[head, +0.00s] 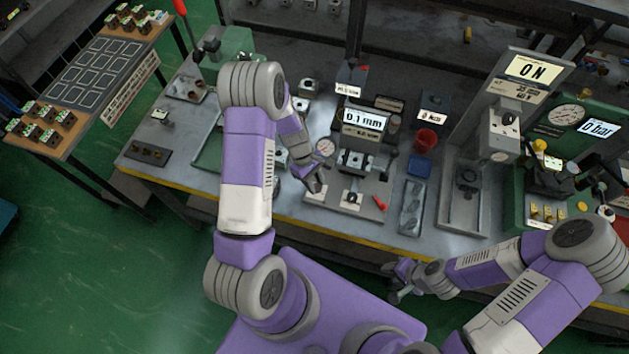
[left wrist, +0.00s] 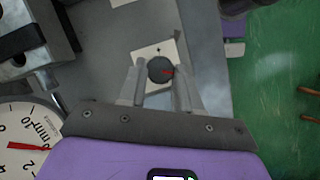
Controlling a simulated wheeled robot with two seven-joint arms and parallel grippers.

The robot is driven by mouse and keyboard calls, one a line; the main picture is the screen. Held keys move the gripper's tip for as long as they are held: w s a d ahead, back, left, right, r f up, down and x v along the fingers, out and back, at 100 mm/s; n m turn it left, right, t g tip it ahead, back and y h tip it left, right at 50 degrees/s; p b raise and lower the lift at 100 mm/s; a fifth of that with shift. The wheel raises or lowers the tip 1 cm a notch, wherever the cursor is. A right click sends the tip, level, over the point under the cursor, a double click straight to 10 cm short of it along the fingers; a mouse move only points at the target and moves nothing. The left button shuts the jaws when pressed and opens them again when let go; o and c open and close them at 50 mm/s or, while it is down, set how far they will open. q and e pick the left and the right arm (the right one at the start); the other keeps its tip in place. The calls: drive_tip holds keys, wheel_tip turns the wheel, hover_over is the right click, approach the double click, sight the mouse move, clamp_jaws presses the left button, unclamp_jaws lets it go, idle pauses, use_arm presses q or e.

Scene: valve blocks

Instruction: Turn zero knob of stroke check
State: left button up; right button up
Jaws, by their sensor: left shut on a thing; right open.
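In the head view my left gripper (head: 316,187) reaches down at the left front of the stroke check and hides this knob. The stroke check display (head: 363,119) reads 0.1 mm. Its dial gauge (head: 325,147) also shows in the left wrist view (left wrist: 22,150). My right gripper (head: 394,284) is open and empty, in front of the bench.
A metal block (head: 356,160) stands behind the left gripper. Another white plate with a dark part (head: 352,198) and a red handle (head: 380,203) lie to its right. Green floor is clear at front left.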

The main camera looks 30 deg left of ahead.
use_arm(q)
drive_tip(key=shift+w+m+g, duration=0.15)
drive_tip(key=shift+m+g, duration=0.25)
drive_tip(key=shift+m, duration=0.8)
drive_tip(key=o, duration=1)
drive_tip(key=shift+o, duration=0.2)
drive_tip(key=v, duration=0.7)
drive_tip(key=shift+r, duration=0.35)
drive_tip(key=shift+f, duration=0.1)
